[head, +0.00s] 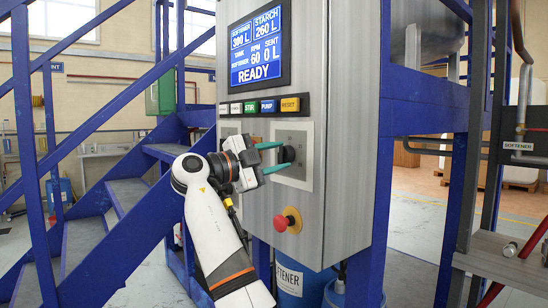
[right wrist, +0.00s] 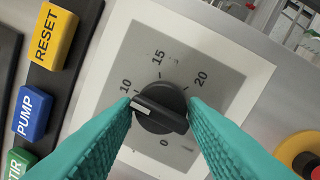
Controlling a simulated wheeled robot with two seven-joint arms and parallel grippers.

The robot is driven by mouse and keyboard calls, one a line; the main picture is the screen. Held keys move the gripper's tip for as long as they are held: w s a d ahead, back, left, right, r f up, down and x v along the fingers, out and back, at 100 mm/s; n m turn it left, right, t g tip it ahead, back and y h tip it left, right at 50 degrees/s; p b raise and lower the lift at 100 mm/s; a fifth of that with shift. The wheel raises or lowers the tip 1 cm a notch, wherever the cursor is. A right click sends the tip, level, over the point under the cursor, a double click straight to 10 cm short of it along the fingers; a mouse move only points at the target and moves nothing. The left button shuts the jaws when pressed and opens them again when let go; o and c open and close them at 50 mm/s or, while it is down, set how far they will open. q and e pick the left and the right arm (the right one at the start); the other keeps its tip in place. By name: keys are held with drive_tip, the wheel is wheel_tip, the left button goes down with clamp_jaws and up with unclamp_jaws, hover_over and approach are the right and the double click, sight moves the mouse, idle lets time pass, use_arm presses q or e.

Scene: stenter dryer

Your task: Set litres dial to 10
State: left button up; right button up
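The litres dial (right wrist: 160,108) is a black round knob on a grey plate with a white border. In the right wrist view its white pointer lies toward the left, near the 10 mark and slightly on its lower side. The left fingertip covers part of the scale there, so the exact setting is hard to read. My right gripper (head: 281,156) has its teal fingers on opposite sides of the knob, appearing to touch it. It also shows in the right wrist view (right wrist: 160,105). My left gripper is not in view.
A row of buttons, including the yellow RESET (head: 290,105) and blue PUMP (head: 268,107), sits above the dial. A red emergency stop (head: 287,220) is below it. The screen (head: 259,46) reads READY, softener 300 L, starch 260 L. Blue stairs (head: 110,200) stand left.

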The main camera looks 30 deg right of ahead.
drive_tip(key=o, duration=0.4)
drive_tip(key=shift+d+f, duration=0.15)
drive_tip(key=shift+d, duration=0.05)
drive_tip(key=shift+c, duration=0.2)
drive_tip(key=a+f+b, duration=0.1)
drive_tip(key=a, duration=1.1)
drive_tip(key=shift+s+f, duration=0.1)
